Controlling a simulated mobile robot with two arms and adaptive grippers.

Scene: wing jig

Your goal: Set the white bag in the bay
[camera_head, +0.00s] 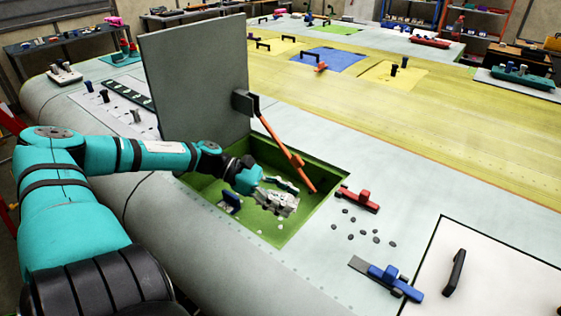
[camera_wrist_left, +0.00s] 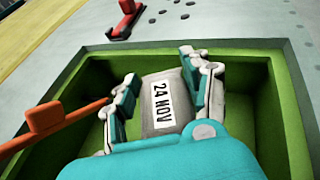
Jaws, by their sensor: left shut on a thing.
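The white bag (camera_wrist_left: 163,104), a pale pouch with a "24 NOV" label, sits between the fingers of my left gripper (camera_wrist_left: 161,66) in the left wrist view. The gripper is shut on it, with a teal pad on each side. In the head view my left gripper (camera_head: 285,194) is inside the open green bay (camera_head: 318,226), and its fingers largely hide the bag. The bay's green wall (camera_wrist_left: 269,110) surrounds the bag in the wrist view. I cannot tell whether the bag touches the bay floor. My right gripper is not in view.
A grey lid (camera_head: 195,80) stands raised behind the bay, with an orange strut (camera_head: 283,147) slanting across its right part. A blue item (camera_head: 231,202) and small pale bits are in the bay. A red clamp (camera_head: 358,199) and several dark pebbles lie to the right.

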